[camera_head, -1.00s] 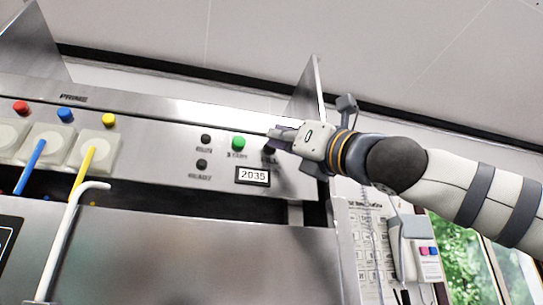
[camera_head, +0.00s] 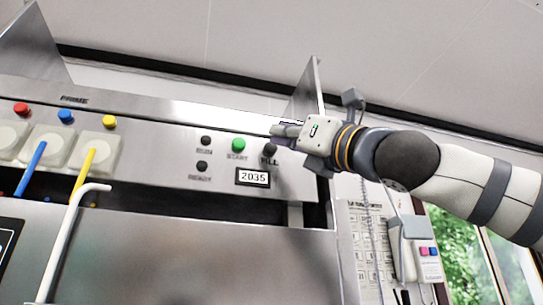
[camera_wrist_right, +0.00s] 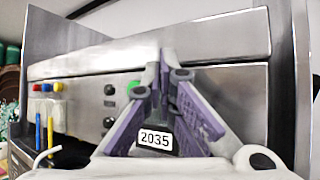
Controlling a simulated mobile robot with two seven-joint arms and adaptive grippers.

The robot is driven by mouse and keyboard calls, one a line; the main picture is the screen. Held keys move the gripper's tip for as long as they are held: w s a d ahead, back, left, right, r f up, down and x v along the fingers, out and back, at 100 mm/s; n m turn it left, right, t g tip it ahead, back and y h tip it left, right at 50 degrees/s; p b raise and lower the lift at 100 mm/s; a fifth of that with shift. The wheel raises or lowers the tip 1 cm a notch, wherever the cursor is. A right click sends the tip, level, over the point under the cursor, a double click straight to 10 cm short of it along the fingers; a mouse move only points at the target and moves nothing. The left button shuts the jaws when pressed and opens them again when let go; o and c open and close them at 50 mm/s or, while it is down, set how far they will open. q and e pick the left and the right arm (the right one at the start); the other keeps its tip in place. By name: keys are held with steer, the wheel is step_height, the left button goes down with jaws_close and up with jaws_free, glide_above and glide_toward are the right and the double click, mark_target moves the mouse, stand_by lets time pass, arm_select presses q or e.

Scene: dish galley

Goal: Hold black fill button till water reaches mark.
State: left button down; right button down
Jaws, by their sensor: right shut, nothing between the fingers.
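The black fill button (camera_head: 270,150) is on the steel front panel, right of the green start button (camera_head: 238,145) and above its FILL label. My right gripper (camera_head: 277,130) is shut and empty, with its fingertips just above the fill button in the head view. I cannot tell whether they touch the panel. In the right wrist view the shut fingers (camera_wrist_right: 164,62) point at the panel, right of the green button (camera_wrist_right: 134,89), and the fill button is hidden behind them. No water or level mark shows. My left gripper is not in view.
A display (camera_head: 253,177) reading 2035 sits below the buttons. Two more black buttons (camera_head: 205,141) (camera_head: 202,166) are to the left. Red, blue and yellow knobs, coloured tubes and a white bent pipe (camera_head: 66,235) are farther left. A steel side plate (camera_head: 309,90) rises behind the gripper.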

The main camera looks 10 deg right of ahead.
steer(key=s, duration=0.5)
stand_by(0.3)
steer(key=shift+w, duration=0.1)
